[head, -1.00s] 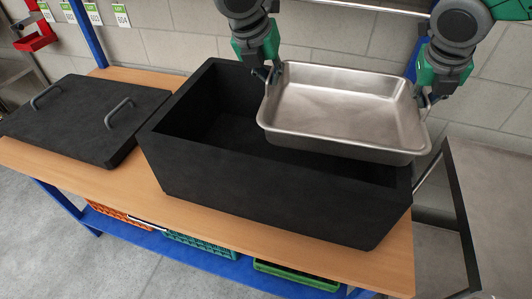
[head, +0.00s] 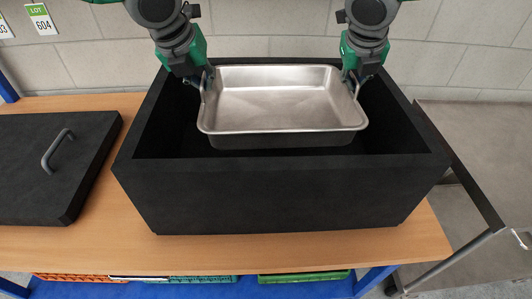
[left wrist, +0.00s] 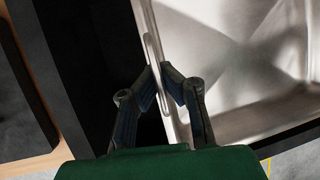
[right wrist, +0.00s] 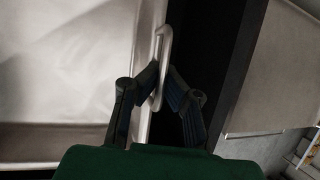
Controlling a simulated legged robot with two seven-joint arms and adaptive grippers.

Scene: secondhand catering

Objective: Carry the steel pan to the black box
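The steel pan (head: 280,100) is held level over the open black box (head: 290,190), inside the outline of its rim in the head view. I cannot tell how deep it sits. My left gripper (head: 203,82) is shut on the pan's left handle; in the left wrist view its fingertips (left wrist: 163,80) meet at the handle bar beside the pan wall. My right gripper (head: 354,82) is shut on the right handle; the right wrist view shows its fingers (right wrist: 161,78) on either side of the handle (right wrist: 164,50). The pan hides part of the box's inside.
The black lid (head: 50,165) with its handle lies left of the box on the wooden table (head: 300,248). A grey metal table (head: 480,150) stands to the right. Orange (head: 70,277) and green (head: 300,276) crates sit on the blue lower shelf. A block wall is behind.

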